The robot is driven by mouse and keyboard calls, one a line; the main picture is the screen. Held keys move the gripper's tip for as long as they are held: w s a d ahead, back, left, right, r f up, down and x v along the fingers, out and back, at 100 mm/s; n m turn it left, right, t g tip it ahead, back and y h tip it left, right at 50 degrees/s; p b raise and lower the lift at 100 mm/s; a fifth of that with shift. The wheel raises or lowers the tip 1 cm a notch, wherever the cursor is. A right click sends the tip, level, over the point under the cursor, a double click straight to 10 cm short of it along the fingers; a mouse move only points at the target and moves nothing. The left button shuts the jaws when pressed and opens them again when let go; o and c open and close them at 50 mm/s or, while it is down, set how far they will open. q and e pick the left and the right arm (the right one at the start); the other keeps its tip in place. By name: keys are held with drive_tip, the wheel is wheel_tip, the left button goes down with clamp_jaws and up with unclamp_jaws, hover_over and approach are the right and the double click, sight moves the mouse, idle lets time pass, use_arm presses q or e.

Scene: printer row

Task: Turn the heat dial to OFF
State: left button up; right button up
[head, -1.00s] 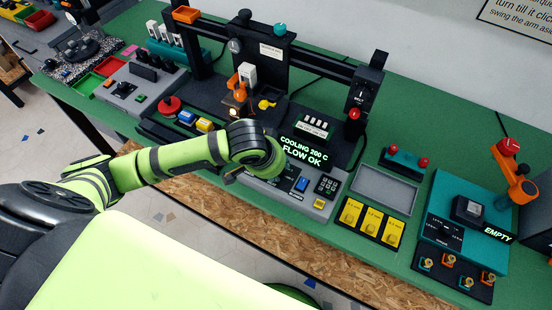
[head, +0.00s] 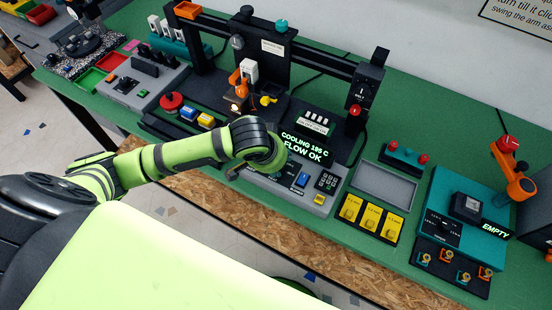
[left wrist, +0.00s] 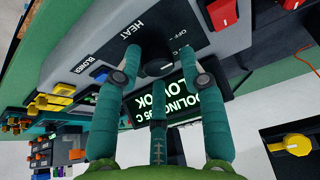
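The heat dial (left wrist: 158,68) is a dark round knob with a small light mark, on a black panel lettered HEAT and OFF in the left wrist view. My left gripper (left wrist: 158,60) has its teal fingers spread, one on each side of the dial. Gaps seem to show between fingers and dial; contact is unclear. The dial's exact setting is not readable. In the head view my green left wrist hides the dial and most of the gripper. The display (head: 303,148) there reads COOLING 195 C, FLOW OK. My right gripper is not in view.
A blue BLOWER switch (left wrist: 99,74) sits beside the dial. A keypad (head: 327,181) and a blue button (head: 302,179) are to the right of my wrist. Yellow and blue buttons and a red knob (head: 171,100) lie to its left. A grey tray (head: 384,181) is farther right.

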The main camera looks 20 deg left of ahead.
use_arm(q)
drive_tip(key=v, duration=1.2)
drive_tip(key=s+d+f+h, duration=0.2)
drive_tip(key=d+f, duration=0.2)
drive_tip(key=f, duration=0.1)
drive_tip(key=s+a+f+g+y, duration=0.1)
drive_tip(key=s+a+f+y, duration=0.2)
drive_tip(key=s+a+f, duration=0.45)
drive_tip(key=s+d+f+g+b, duration=0.1)
drive_tip(key=s+f, duration=0.2)
drive_tip(key=f, duration=1.1)
drive_tip(key=s+d+f+b, duration=0.1)
drive_tip(key=s+f+b, duration=0.1)
drive_tip(key=f, duration=1.3)
drive_tip(key=s+a+f+g+b, duration=0.1)
drive_tip(key=s+a+f, duration=0.2)
drive_tip(key=s+f, duration=1)
drive_tip(key=shift+s+f, duration=0.25)
drive_tip(key=shift+s, duration=0.7)
